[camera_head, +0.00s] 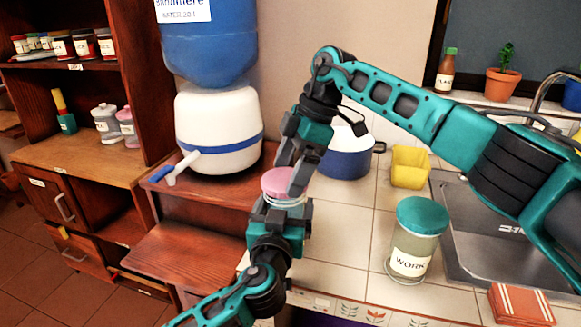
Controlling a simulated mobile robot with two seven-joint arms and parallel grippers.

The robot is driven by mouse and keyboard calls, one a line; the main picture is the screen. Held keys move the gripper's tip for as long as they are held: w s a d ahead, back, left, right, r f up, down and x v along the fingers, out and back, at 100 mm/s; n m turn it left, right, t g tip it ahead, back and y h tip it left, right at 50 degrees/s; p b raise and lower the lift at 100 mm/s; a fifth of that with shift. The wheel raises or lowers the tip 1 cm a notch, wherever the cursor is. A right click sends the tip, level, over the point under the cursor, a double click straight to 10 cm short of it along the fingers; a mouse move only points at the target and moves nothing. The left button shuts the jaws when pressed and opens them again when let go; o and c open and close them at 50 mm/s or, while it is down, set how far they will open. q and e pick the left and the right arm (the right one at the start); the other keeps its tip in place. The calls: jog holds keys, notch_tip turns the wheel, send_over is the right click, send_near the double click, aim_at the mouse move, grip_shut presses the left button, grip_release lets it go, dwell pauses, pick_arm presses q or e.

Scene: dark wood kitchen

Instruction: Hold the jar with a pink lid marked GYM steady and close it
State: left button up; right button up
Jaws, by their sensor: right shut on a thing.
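The jar with a pink lid (281,181) is at the centre, above the counter's left edge. The lid sits at the top of the jar, but whether it is fully seated cannot be told. My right gripper (287,177) comes from above and is shut on the lid. My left gripper (281,212) comes up from below, with its fingers around the clear jar body. Its fingers and palm hide most of the body and any label, and whether they press on the glass is unclear.
A jar with a teal lid marked WORK (411,240) stands on the tiled counter. A yellow container (409,167), a blue and white pot (345,160) and the sink (480,225) are nearby. A water dispenser (217,130) stands behind left. Bare tiles lie right of my grippers.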

jog(key=shift+f, duration=0.55)
pick_arm(q)
jog(key=c, duration=0.6)
pick_arm(e)
jog(key=m, duration=0.1)
jog(key=m+t, duration=0.1)
jog(key=m, duration=0.1)
jog(key=shift+s+d+t, duration=0.1)
jog(key=shift+s+t, duration=0.05)
jog(key=shift+t, duration=0.15)
jog(key=m+t, duration=0.1)
jog(key=m, duration=0.2)
jog(key=shift+s+m, duration=0.1)
jog(key=shift+m, duration=0.3)
jog(key=o, duration=0.7)
jog(key=shift+r, duration=0.1)
